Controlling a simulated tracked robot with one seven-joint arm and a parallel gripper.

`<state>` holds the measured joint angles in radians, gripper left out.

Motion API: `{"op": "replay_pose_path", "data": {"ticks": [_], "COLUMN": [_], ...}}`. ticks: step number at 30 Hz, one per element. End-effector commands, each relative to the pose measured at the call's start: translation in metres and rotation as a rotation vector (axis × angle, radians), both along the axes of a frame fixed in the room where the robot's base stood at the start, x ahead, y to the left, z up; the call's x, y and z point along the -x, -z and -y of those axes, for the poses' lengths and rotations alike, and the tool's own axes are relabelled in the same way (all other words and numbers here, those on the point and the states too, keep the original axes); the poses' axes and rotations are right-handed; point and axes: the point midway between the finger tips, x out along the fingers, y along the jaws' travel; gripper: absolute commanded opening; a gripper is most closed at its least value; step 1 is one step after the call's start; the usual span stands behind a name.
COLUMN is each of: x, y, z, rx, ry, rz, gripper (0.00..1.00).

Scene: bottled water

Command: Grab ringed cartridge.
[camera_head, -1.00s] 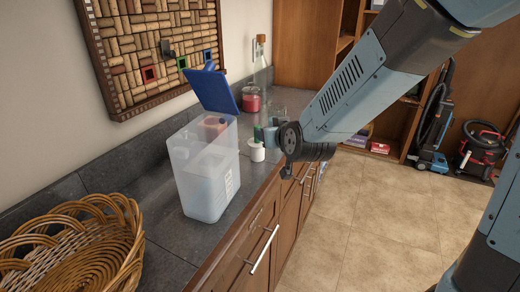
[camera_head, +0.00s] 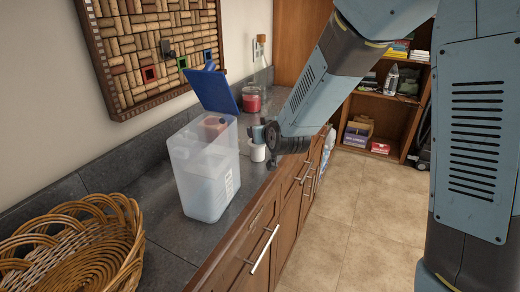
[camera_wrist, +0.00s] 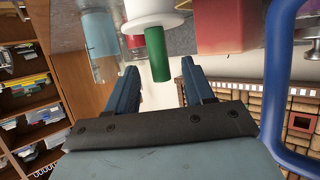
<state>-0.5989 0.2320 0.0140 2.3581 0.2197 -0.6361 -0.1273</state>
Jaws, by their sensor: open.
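A white round piece with a wide flange (camera_wrist: 155,22) stands on the counter, with a green cylinder (camera_wrist: 157,55) projecting from it; I take this for the ringed cartridge. The wrist view shows the scene upside down. My gripper (camera_wrist: 158,68) is open, its two fingers on either side of the green cylinder's free end with gaps, and it holds nothing; I cannot tell the depth. In the head view the white piece (camera_head: 257,152) is just below my gripper (camera_head: 257,133), which hides the green part.
A clear bin (camera_head: 205,180) with a raised blue lid (camera_head: 213,90) stands close by on the left. A wicker basket (camera_head: 75,245) is at the front left. A red jar (camera_head: 251,100) stands behind. A corkboard (camera_head: 150,45) hangs on the wall. Floor at right is clear.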

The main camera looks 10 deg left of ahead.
Motion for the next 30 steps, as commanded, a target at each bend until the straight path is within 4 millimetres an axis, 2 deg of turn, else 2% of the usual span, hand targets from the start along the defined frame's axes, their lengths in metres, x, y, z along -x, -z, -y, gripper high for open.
{"op": "replay_pose_path", "data": {"ticks": [9,21,30], "x": [-0.029,-0.036,-0.036], "y": [0.017,0.019,0.019], "z": [-0.017,-0.019,-0.019], "rx": [0.001,0.001,0.0], "ry": [0.0,0.001,0.001], "rz": [-0.002,-0.001,-0.001], "gripper": [0.52,0.51,0.23]}}
